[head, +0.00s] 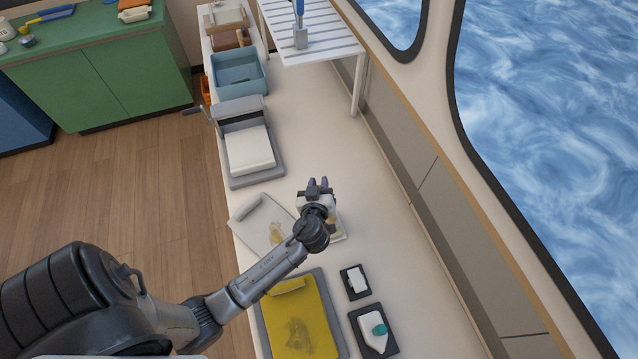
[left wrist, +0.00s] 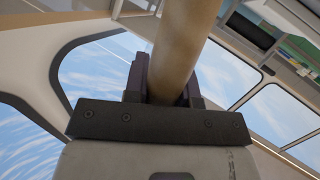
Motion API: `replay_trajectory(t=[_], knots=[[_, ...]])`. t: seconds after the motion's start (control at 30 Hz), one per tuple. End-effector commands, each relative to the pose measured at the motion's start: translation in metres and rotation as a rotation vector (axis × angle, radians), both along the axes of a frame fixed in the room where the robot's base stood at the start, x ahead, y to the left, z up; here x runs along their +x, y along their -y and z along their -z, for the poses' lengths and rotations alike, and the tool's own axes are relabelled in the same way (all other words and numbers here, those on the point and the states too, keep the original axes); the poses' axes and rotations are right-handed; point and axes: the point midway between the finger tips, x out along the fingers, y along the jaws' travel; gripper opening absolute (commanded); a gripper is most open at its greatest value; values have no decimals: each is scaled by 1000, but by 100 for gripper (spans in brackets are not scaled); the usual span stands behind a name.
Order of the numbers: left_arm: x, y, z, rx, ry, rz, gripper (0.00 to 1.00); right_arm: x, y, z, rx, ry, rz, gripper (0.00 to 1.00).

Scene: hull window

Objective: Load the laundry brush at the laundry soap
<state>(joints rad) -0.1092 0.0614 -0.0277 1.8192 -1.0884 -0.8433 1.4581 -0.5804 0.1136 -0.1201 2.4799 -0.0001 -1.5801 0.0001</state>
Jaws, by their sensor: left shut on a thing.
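My left gripper (head: 318,184) is over the white counter, its dark purple fingertips towards the far end. In the left wrist view my left gripper (left wrist: 165,85) is shut on a thick tan rod-like handle (left wrist: 185,45). I take this for the laundry brush's handle; its bristles do not show. In the head view the held thing is hidden by the gripper and wrist. A pale tray with a yellowish thing (head: 338,229) shows partly beneath the wrist; it may be the laundry soap, but I cannot tell. My right gripper is not in view.
A board with pale cloth (head: 262,222) and a grey board with yellow cloth (head: 300,322) are near. Farther are a wringer (head: 248,150), blue basin (head: 238,72) and slatted rack (head: 315,38).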

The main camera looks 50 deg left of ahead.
Motion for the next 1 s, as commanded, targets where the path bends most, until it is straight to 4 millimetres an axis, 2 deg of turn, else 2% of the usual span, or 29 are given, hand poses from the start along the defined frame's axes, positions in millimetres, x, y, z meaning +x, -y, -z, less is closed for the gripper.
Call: replay_trajectory(t=[0.03, 0.6, 1.0], knots=[[0, 0, -8, -1, 3, 0, 1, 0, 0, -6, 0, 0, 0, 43], [1, 0, -53, 0, 6, 0, 1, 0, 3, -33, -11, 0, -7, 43], [1, 0, -65, 1, 5, 0, 1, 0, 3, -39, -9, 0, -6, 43]])
